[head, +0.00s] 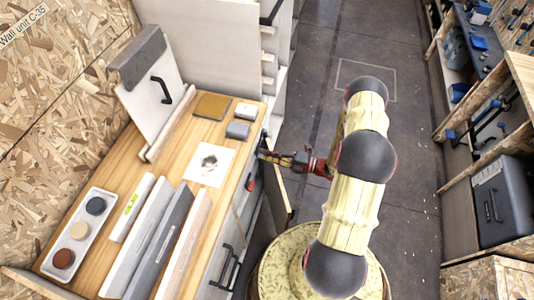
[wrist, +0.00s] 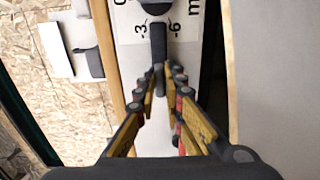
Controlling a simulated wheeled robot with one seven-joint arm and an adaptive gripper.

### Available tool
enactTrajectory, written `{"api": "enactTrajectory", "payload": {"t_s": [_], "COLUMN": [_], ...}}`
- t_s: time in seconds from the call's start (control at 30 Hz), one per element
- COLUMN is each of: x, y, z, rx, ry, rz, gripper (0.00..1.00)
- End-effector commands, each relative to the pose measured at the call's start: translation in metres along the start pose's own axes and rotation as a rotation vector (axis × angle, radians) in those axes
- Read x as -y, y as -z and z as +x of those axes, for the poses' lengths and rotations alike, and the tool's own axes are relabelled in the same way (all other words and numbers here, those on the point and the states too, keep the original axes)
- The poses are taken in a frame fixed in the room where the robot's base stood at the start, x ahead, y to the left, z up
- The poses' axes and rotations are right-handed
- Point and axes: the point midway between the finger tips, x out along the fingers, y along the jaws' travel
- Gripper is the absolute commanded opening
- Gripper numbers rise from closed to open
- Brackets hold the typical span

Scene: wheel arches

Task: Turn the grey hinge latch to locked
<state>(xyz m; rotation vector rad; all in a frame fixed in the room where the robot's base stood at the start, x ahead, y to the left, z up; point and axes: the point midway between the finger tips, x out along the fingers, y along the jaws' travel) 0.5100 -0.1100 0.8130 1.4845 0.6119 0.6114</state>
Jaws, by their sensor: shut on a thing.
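The grey hinge latch shows in the wrist view as a dark grey lever (wrist: 158,45) hanging down from a round hub at the top edge, on a pale face with printed marks. My gripper (wrist: 160,78) has its fingers closed around the lever's lower end. In the head view my gripper (head: 264,154) reaches left to the front face of the wooden-topped unit, near its far end. The latch is small and mostly hidden there, so its angle cannot be read in that view.
The worktop (head: 180,140) carries a tray of round pots (head: 78,232), long boards (head: 150,240) and small blocks (head: 237,130). A red part (head: 250,183) and a black handle (head: 226,268) are on its front. A panel (head: 279,192) stands out beside my gripper. The floor (head: 390,45) behind is clear.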

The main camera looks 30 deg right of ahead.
Motion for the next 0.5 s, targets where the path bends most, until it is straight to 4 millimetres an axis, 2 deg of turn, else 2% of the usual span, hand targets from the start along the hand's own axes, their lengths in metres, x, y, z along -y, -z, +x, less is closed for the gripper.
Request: {"api": "enactTrajectory", "payload": {"t_s": [0.47,0.5], "x": [0.0008,0.0008], "y": [-0.0011,-0.0010], "z": [-0.0003,-0.0003], "rx": [0.003,0.003], "ry": [0.002,0.002], "rz": [0.014,0.014], "gripper": [0.00,0.11]}}
